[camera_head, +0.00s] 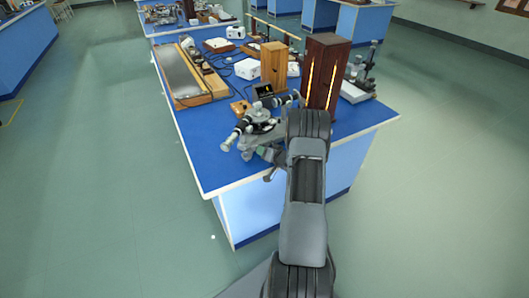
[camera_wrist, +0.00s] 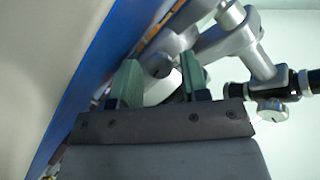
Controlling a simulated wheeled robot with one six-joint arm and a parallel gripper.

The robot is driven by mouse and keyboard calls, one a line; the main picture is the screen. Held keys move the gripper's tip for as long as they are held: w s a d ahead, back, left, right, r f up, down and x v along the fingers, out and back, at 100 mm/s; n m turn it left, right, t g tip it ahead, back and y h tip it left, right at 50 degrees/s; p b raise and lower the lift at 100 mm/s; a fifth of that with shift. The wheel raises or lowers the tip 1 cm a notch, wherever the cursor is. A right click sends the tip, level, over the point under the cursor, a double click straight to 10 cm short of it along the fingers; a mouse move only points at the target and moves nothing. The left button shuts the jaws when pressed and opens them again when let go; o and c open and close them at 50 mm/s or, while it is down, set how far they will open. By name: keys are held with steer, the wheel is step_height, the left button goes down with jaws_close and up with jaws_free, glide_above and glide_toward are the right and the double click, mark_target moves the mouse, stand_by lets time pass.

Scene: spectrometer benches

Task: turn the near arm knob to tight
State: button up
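The spectrometer (camera_head: 257,122), with dark and silver tubes, stands on the near end of the blue bench. My gripper (camera_head: 262,152) is low beside its near side, partly hidden by my arm. In the wrist view my gripper (camera_wrist: 160,74) has its two green fingers apart, with a gap between them. A rounded grey part (camera_wrist: 158,66) of the spectrometer shows beyond that gap; whether a finger touches it I cannot tell. A silver ribbed knob (camera_wrist: 271,110) sits under a dark tube at right, outside the fingers. Which knob is the near arm knob, and its setting, I cannot tell.
The blue bench (camera_head: 200,150) has a pale edge close to my gripper. A dark wooden box (camera_head: 326,62) with glowing slits stands behind my arm, and a lighter wooden block (camera_head: 274,62) is beside it. The bench's near left corner is clear.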

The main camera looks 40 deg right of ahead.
steer(key=shift+o, duration=0.6)
steer(key=b+v, duration=0.1)
steer(key=v, duration=1.2)
steer(key=shift+s, duration=0.4)
steer(key=shift+r, duration=0.1)
